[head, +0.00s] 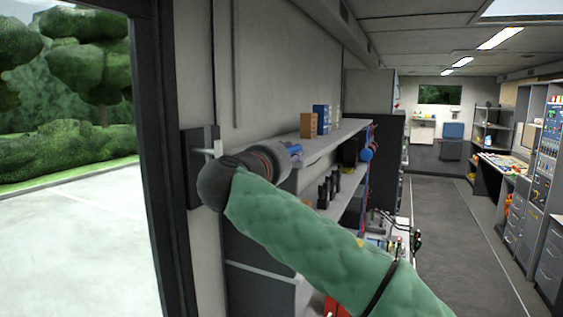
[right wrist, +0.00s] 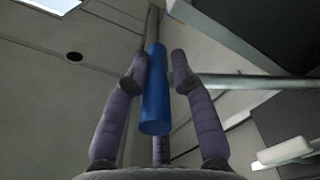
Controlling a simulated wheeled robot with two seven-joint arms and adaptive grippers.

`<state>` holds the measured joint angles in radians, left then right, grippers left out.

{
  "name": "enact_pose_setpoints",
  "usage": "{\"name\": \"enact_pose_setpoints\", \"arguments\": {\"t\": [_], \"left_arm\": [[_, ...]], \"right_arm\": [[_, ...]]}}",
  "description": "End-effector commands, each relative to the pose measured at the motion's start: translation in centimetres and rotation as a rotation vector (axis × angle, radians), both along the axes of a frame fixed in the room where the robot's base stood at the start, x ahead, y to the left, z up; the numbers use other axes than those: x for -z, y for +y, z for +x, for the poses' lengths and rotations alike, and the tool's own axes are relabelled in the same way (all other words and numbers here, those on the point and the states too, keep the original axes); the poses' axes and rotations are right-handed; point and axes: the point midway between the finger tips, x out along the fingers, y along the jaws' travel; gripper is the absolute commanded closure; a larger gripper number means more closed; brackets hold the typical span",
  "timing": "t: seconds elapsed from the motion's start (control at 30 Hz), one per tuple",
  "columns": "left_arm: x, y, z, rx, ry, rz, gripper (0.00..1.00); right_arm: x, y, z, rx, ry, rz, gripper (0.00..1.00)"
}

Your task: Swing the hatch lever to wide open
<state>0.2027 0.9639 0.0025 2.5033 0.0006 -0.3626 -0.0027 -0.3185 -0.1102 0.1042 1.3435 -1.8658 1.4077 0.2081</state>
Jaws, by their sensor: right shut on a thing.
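The hatch lever shows in the right wrist view as a blue cylindrical grip (right wrist: 155,100) on a grey metal rod. My right gripper (right wrist: 158,70) has its padded fingers around the blue grip, shut on it. In the head view my right gripper (head: 275,158) is beside the wall near the open doorway, with a bit of the blue grip (head: 295,150) showing past it. The metal rod (head: 203,152) comes out at a dark mounting plate (head: 203,170). My gripper and wrist hide most of the lever. My left gripper is out of view.
A shelf (head: 350,131) with small boxes runs along the left wall just beyond my gripper. A dark door frame (head: 160,120) stands at the left. The aisle floor (head: 440,215) is clear; consoles and drawers line the right side.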

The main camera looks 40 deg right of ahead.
Motion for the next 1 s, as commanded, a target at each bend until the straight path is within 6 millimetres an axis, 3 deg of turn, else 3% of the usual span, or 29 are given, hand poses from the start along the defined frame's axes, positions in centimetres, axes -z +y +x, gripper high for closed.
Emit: {"name": "enact_pose_setpoints", "arguments": {"t": [0.03,0.3,0.9,0.93,1.0], "left_arm": [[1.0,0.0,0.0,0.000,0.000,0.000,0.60],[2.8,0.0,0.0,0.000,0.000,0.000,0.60],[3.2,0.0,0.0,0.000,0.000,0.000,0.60],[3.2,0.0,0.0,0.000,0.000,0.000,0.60],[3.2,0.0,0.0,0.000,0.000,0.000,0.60]], "right_arm": [[0.7,-0.2,-0.3,0.002,-0.024,0.010,1.00],[1.8,-0.4,-0.8,0.003,-0.087,0.035,1.00],[2.3,-0.4,-0.9,0.006,-0.101,0.048,1.00],[2.4,-0.4,-0.9,0.005,-0.100,0.049,0.66],[2.4,-0.4,-0.9,0.005,-0.100,0.047,0.48]]}}
